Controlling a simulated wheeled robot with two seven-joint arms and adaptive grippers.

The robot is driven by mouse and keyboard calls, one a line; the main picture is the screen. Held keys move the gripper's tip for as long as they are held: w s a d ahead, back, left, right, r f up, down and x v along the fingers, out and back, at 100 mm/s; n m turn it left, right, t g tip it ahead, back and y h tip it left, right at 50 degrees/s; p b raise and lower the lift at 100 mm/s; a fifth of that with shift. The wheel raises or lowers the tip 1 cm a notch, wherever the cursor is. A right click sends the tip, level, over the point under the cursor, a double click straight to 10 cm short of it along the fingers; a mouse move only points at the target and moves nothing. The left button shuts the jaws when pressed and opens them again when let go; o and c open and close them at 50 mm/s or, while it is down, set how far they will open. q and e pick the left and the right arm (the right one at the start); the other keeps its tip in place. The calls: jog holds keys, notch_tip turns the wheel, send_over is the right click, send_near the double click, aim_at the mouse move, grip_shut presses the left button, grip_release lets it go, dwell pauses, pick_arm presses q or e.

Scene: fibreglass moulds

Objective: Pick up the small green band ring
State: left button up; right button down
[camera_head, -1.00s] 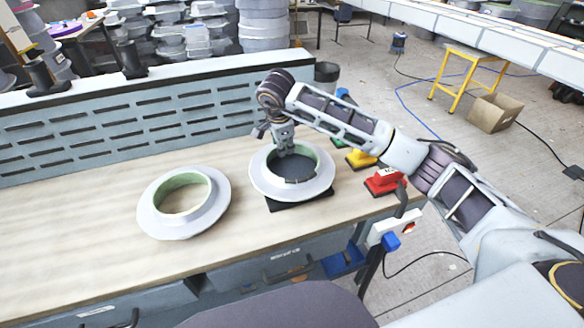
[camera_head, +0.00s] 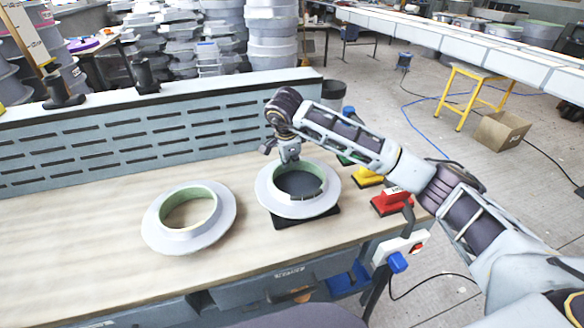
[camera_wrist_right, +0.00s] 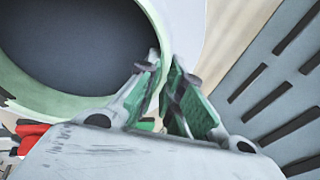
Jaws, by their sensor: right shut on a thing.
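The small ring with a green inner band (camera_head: 298,190) is a pale flanged ring around a dark opening. It lies flat over a black pad (camera_head: 306,217) on the bench. My right gripper (camera_head: 290,158) comes from above to its back rim and is shut on the rim wall. In the right wrist view, the fingertips (camera_wrist_right: 165,75) pinch the wall at the edge of the green band (camera_wrist_right: 55,105); the exact contact is partly hidden by the fingers. A second flanged ring with a green band (camera_head: 188,232) lies to the left. My left gripper is not in view.
A slotted grey panel (camera_head: 140,130) runs along the back of the wooden bench (camera_head: 60,250). Red (camera_head: 391,202) and yellow (camera_head: 367,177) blocks stand right of the ring, under my right arm. Bare bench is free at the left.

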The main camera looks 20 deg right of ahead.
notch_tip(320, 180, up, 10)
dwell(0.7)
dwell(0.6)
